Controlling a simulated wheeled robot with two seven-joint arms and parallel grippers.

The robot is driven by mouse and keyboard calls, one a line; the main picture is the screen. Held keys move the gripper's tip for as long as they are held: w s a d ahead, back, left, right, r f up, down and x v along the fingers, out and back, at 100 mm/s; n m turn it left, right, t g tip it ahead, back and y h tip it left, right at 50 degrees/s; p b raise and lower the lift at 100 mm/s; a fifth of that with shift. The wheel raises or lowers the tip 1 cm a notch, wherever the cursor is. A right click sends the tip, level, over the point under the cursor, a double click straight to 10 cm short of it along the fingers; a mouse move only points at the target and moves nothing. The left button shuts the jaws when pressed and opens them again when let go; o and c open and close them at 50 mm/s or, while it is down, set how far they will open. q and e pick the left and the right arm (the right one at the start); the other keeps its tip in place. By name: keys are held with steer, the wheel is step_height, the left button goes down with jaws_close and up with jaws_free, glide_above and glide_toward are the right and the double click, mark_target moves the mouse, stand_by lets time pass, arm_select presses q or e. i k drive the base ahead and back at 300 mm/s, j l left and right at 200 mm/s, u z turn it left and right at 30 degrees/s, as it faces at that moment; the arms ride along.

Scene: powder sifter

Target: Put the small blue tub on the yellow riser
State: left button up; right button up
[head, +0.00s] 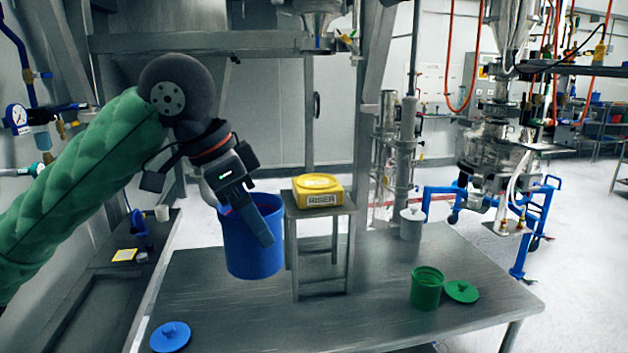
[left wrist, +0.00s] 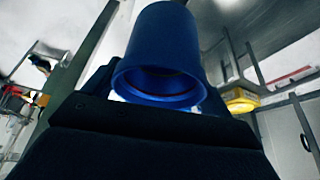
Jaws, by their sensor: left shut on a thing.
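The blue tub (head: 252,250) hangs from my left gripper (head: 262,225), which is shut on its side wall. The tub is roughly upright, to the left of the small metal stand. It also fills the upper middle of the left wrist view (left wrist: 165,50), with its open rim facing the camera. The yellow riser (head: 319,190), marked RISER, lies on top of the stand and is empty. It also shows at the right of the left wrist view (left wrist: 240,100). My right gripper is in neither view.
The small metal stand (head: 320,212) rises from the steel table (head: 330,325). A blue lid (head: 171,337) lies front left. A green tub (head: 427,288) and green lid (head: 461,291) sit at the right, with a white lidded tub (head: 412,224) behind. The table's front middle is clear.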

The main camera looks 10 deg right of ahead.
mark_target(317, 183)
steer(key=i, duration=1.3)
